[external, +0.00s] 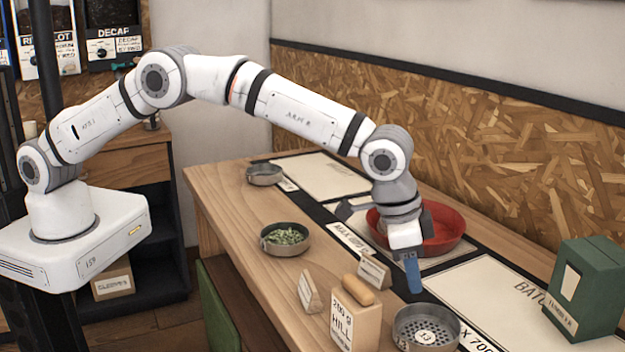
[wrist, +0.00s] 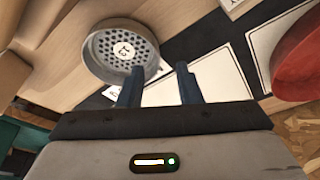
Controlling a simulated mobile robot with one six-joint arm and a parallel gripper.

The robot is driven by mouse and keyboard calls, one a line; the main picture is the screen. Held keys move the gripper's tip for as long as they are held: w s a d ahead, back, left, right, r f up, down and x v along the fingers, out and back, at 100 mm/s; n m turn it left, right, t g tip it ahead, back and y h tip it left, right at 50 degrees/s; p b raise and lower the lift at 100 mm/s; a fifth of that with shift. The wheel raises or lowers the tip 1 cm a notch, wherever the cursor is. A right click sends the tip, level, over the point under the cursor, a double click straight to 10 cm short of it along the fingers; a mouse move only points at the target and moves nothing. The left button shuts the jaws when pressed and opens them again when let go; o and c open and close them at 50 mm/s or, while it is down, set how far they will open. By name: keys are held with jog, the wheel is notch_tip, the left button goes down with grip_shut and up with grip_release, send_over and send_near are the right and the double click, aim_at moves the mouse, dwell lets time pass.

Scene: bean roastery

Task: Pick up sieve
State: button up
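The sieve (external: 427,328) is a round grey metal pan with a perforated bottom and a round label in its middle. It stands on the counter at the bottom of the external view. In the wrist view the sieve (wrist: 112,50) is at the upper left, and nothing is seen in it. My gripper (external: 413,284) points down above the counter, just behind the sieve in the external view. In the wrist view my gripper (wrist: 159,82) has its two blue fingers apart with nothing between them. The left fingertip overlaps the sieve's lower edge in that picture; contact cannot be told.
A red bowl (external: 452,226) is behind my gripper. A dark green canister (external: 590,285) is at right. A metal bowl of green beans (external: 285,240) and another small bowl (external: 264,175) are further left.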

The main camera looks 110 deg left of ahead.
aim_at(423, 305)
jog(key=shift+w+p+x, duration=0.2)
jog(key=shift+p+x, duration=0.35)
jog(key=shift+x, duration=1.05)
jog(key=shift+w+p+x, duration=0.15)
jog(key=shift+p+x, duration=0.4)
jog(key=shift+x, duration=1.05)
jog(key=shift+d, duration=0.2)
grip_shut()
